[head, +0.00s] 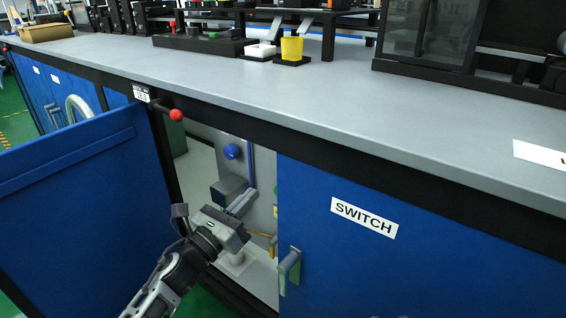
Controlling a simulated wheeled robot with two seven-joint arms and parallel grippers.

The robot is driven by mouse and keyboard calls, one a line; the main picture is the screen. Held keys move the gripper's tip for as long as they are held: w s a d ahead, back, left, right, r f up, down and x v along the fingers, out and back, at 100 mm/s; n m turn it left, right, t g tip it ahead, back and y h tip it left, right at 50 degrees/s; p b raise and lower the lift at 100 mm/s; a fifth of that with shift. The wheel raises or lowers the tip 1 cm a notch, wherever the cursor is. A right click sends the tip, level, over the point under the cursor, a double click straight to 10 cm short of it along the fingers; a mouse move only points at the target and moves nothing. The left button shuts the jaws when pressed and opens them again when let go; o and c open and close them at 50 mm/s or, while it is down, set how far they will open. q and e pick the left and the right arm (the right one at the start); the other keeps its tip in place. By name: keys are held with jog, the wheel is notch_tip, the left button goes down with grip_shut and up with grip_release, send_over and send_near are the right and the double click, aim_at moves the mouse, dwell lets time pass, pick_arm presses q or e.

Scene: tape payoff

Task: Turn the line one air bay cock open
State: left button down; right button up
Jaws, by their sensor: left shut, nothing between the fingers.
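The open bay (205,150) lies under the bench, its blue door (75,185) swung out to the left. Inside are a blue round knob (232,151), a blue vertical pipe (252,165) and a yellow lever-like part (263,234) low down. A black lever with a red ball end (176,115) sticks out under the bench edge beside a small label (141,93). I cannot tell which part is the cock. My left gripper (243,203) reaches into the bay opening, shut and empty, below the blue knob. It hides part of the bay's interior. My right gripper is out of view.
A closed blue door labelled SWITCH (364,217) with a grey handle (289,271) bounds the opening on the right. The grey bench top (300,95) overhangs it.

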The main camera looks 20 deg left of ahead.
pick_arm(q)
jog(key=w+d+r+m, duration=0.2)
jog(key=w+m, duration=0.1)
jog(key=w, duration=0.2)
jog(key=w+d+r+m+g+h, duration=0.1)
jog(key=w+d+r+m, duration=0.1)
jog(key=w, duration=0.3)
jog(key=shift+w+d+r+m+h+p, duration=0.2)
jog(key=shift+w+r+m+h+p, duration=0.15)
jog(key=shift+r+m, duration=0.5)
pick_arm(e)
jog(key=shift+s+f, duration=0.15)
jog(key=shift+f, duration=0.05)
pick_arm(q)
jog(key=shift+s+a, duration=0.1)
jog(key=shift+s, duration=0.05)
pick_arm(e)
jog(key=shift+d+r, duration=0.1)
